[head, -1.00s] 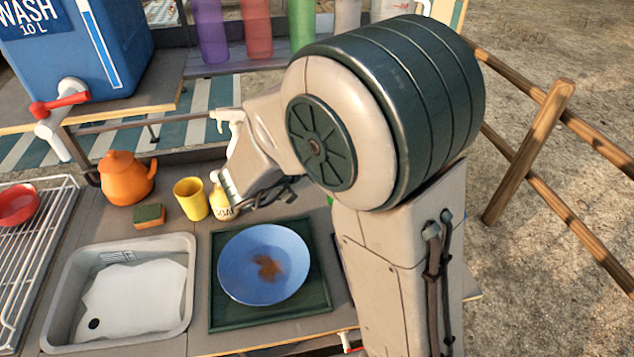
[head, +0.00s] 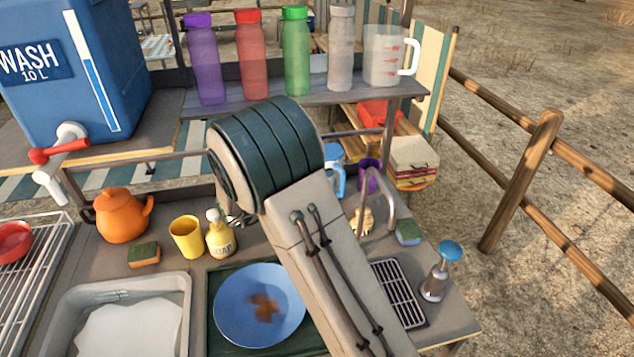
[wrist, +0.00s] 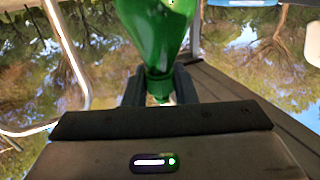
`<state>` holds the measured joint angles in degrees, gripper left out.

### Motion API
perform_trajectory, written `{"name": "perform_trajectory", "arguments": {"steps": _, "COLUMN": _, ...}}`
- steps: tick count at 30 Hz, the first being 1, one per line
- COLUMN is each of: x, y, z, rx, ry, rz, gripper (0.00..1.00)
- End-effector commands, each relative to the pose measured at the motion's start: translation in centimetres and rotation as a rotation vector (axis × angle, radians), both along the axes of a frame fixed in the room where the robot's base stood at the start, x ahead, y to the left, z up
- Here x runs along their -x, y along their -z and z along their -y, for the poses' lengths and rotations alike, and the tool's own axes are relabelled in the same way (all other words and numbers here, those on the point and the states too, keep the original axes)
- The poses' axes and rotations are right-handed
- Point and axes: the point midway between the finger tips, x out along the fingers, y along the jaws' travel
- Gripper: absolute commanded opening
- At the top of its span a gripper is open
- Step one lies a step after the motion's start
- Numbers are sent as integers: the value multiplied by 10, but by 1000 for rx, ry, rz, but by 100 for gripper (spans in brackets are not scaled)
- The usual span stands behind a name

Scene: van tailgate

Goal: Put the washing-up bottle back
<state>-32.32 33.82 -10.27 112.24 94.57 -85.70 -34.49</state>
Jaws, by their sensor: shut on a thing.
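A translucent green bottle, which looks like the washing-up bottle (wrist: 155,35), is in the wrist view with its narrow neck between the two dark fingers of my gripper (wrist: 158,88). My gripper is shut on it at the neck. The upper part of the bottle in that picture is cut off by the frame's edge. In the head view my arm hides both the gripper and the held bottle. I cannot tell from there how high the bottle is or how near it is to the counter.
A yellow soap bottle (head: 220,240), yellow cup (head: 186,238), orange kettle (head: 122,215) and sponge (head: 144,254) stand left of my arm. A blue plate (head: 245,310) lies in front. A tap (head: 385,195), drain grate (head: 398,290) and blue-topped dispenser (head: 440,270) are on the right. Several bottles line the back shelf (head: 235,103).

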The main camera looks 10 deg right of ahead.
Motion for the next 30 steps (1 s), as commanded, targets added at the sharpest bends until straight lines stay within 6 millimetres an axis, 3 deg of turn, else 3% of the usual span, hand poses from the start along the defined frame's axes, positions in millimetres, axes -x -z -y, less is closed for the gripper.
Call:
{"name": "perform_trajectory", "arguments": {"steps": 4, "x": -4, "y": 6, "z": 0, "rx": 2, "ry": 0, "rz": 1, "gripper": 0}}
{"name": "perform_trajectory", "arguments": {"steps": 12, "x": -3, "y": 38, "z": 0, "rx": 4, "ry": 0, "rz": -1, "gripper": 0}}
{"name": "perform_trajectory", "arguments": {"steps": 26, "x": -3, "y": 46, "z": -1, "rx": 1, "ry": 0, "rz": 3, "gripper": 0}}
{"name": "perform_trajectory", "arguments": {"steps": 27, "x": -3, "y": 46, "z": -1, "rx": 1, "ry": 0, "rz": 1, "gripper": 30}}
{"name": "perform_trajectory", "arguments": {"steps": 29, "x": -3, "y": 46, "z": -1, "rx": 1, "ry": 0, "rz": 1, "gripper": 46}}
{"name": "perform_trajectory", "arguments": {"steps": 30, "x": -3, "y": 46, "z": -1, "rx": 1, "ry": 0, "rz": 1, "gripper": 46}}
